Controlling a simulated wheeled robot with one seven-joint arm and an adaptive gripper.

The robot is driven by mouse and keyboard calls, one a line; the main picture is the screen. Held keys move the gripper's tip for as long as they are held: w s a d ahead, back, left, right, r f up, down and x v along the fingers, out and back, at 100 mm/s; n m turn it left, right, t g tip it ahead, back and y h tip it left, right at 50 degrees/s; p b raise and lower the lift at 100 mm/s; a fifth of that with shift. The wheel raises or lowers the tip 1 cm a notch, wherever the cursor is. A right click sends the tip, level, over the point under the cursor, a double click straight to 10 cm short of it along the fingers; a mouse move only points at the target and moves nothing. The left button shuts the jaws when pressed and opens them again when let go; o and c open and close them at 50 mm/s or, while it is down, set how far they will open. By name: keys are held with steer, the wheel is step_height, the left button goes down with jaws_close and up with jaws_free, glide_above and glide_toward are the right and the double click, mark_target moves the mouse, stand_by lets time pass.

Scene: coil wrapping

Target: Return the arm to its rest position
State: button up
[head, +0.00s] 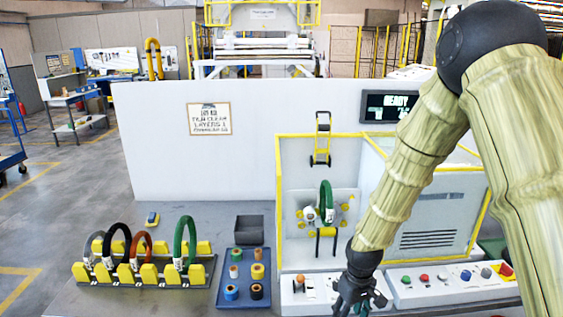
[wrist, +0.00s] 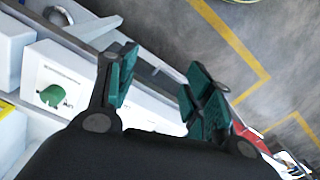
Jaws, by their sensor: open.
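My gripper (head: 358,292) hangs low at the front right of the bench in the head view, just left of the button panel. In the wrist view my gripper (wrist: 160,95) shows two teal-padded fingers spread apart with nothing between them. My arm comes down from the upper right of the head view in a pale ribbed sleeve. A green coil (head: 326,201) stands in the wrapping machine (head: 432,205), well behind and above the gripper.
A button panel (head: 452,283) lies right of my gripper. A rack (head: 146,272) with several coils and a blue tray (head: 243,278) of tape rolls stand left. A white partition (head: 250,170) closes the back. The wrist view shows floor (wrist: 285,55) beyond the bench edge.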

steer(key=s+f+m, duration=0.1)
steer(key=s+f, duration=0.8)
steer(key=f, duration=0.3)
steer(key=s+d+f+m, duration=0.1)
steer(key=s+f, duration=0.3)
steer(key=s, duration=0.4)
steer(key=s+d+f+m+b, duration=0.1)
steer(key=s+f, duration=0.3)
steer(key=s, duration=0.4)
steer(key=s+d+f+m+b, duration=0.1)
steer(key=s+d+f, duration=0.1)
steer(key=s+f, duration=0.3)
steer(key=s, duration=0.4)
steer(key=shift+m, duration=0.4)
steer(key=shift+a+r, duration=0.1)
